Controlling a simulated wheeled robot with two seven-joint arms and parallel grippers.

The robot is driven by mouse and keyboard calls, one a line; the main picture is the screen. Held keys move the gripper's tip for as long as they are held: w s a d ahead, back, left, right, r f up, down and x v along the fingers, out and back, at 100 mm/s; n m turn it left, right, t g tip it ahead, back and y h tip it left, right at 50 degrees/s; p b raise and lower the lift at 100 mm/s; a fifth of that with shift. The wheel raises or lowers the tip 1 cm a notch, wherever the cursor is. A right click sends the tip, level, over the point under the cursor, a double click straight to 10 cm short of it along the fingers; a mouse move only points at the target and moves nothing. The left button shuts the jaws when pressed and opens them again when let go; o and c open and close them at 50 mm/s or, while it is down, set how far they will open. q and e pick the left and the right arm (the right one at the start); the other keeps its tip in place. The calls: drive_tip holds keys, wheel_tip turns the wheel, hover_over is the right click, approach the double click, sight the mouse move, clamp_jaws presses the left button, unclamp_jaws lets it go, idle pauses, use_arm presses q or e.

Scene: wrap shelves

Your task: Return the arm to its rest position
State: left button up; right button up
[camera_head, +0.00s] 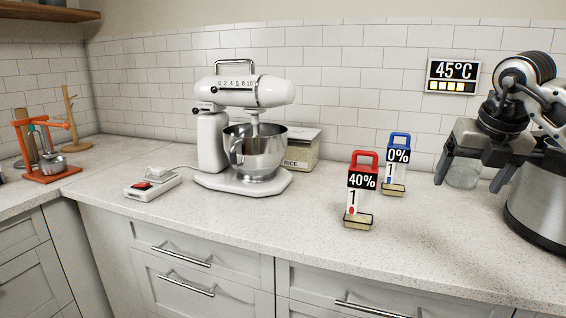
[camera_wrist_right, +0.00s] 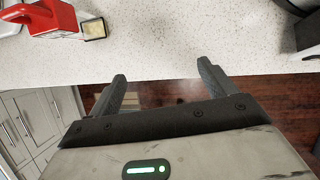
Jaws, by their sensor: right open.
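My right gripper (camera_head: 470,183) hangs at the right of the head view, above the counter, with its two dark fingers spread apart. Nothing is between the fingers in the right wrist view (camera_wrist_right: 162,85), where the counter edge and the wooden floor show beyond them. My left gripper is not in view.
A red-handled 40% holder (camera_head: 362,181) and a blue-handled 0% holder (camera_head: 398,156) stand left of the gripper. A steel pot (camera_head: 540,205) is close on the right. A stand mixer (camera_head: 245,95) and rice container (camera_head: 301,152) stand farther left. The front counter (camera_head: 450,255) is clear.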

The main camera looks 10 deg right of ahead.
drive_tip(key=w+a+f+n+g+y, duration=0.15)
drive_tip(key=a+f+y, duration=0.35)
drive_tip(key=a, duration=0.5)
drive_tip(key=a+f+n+y, duration=0.3)
drive_tip(key=a+f, duration=0.3)
drive_tip(key=a, duration=0.3)
drive_tip(key=s+a+f+m+y, duration=0.1)
drive_tip(key=s+a+m+y, duration=0.15)
drive_tip(key=a+y, duration=0.45)
drive_tip(key=s+a+f+m+y, duration=0.1)
drive_tip(key=s+a+y, duration=0.3)
drive_tip(key=a, duration=0.6)
drive_tip(key=s+d+f+m+t+h, duration=0.1)
drive_tip(key=d+f+m+t+h, duration=0.3)
drive_tip(key=m+t, duration=0.5)
drive_tip(key=s+d+f+m+t+h, duration=0.15)
drive_tip(key=f+m+t+h, duration=0.35)
drive_tip(key=m, duration=0.8)
drive_tip(key=s+d+f+m+g+h, duration=0.2)
drive_tip(key=s+f+m+g, duration=0.1)
drive_tip(key=s+f, duration=0.3)
drive_tip(key=s+d+f+m+g+h, duration=0.2)
drive_tip(key=s+f+m, duration=0.3)
drive_tip(key=f, duration=0.5)
drive_tip(key=shift+s+d+f+g+h, duration=0.25)
drive_tip(key=shift+s+g+h, duration=0.35)
drive_tip(key=shift+h, duration=0.2)
